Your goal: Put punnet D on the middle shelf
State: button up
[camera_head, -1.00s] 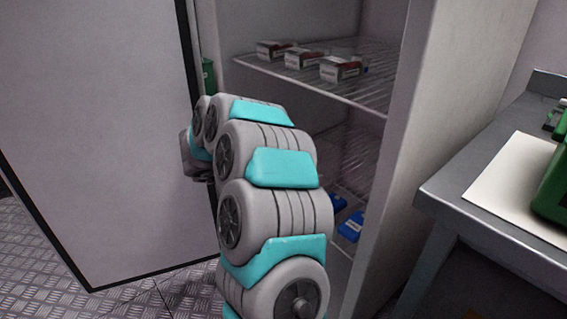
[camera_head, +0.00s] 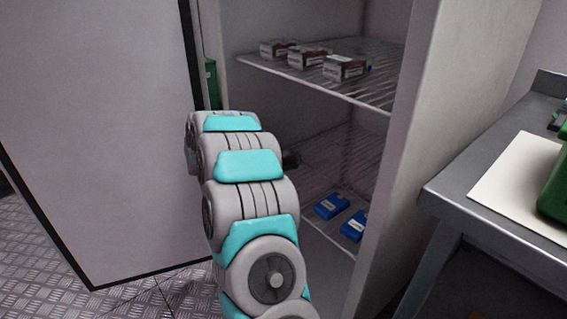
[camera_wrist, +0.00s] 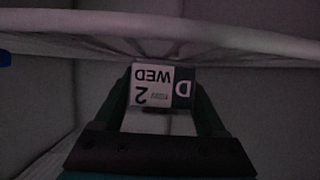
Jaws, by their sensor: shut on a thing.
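Punnet D (camera_wrist: 158,86) shows in the wrist view as a small box with a label reading WED, 2 and D upside down. My gripper (camera_wrist: 160,100) is shut on it, with a dark finger on each side. In the head view my arm reaches into the open cabinet, below the wire shelf (camera_head: 375,92) that holds white-and-red boxes (camera_head: 346,67). A lower shelf (camera_head: 312,188) holds two blue packs (camera_head: 331,206). The punnet is hidden in the head view, so I cannot tell its exact height or whether it touches a shelf.
The cabinet's right wall (camera_head: 405,150) stands close to the arm's right. The open door (camera_head: 95,130) is at the left. A metal bench (camera_head: 450,195) with a white board (camera_head: 515,185) and a green object (camera_head: 556,190) is at the right.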

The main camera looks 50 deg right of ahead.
jog(key=o, duration=1.4)
jog(key=shift+f, duration=0.1)
jog(key=v, duration=1.2)
jog(key=shift+p, duration=0.45)
